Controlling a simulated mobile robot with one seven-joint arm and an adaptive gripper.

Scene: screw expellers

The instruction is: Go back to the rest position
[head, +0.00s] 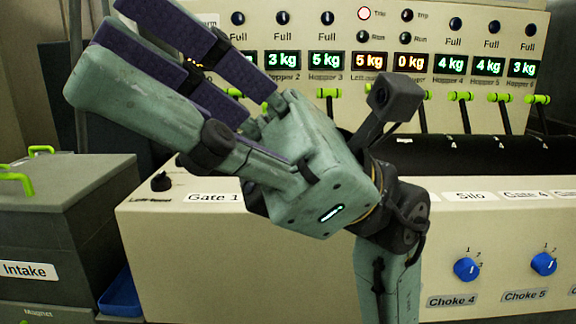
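My gripper (160,42) fills the upper left and middle of the head view. It is teal with purple finger pads, and its fingers point up and to the left. The two fingers are apart, with the background showing between them, and nothing is held. The gripper is in front of the panel and touches nothing that I can see. It hides part of the display row and the left part of the cream housing's top.
Behind is a cream panel with hopper displays (448,64) and green-tipped levers (460,96). Below it is a cream housing (220,250) with blue choke knobs (467,269). A grey Intake box (70,230) stands left, beside a blue tray (121,295).

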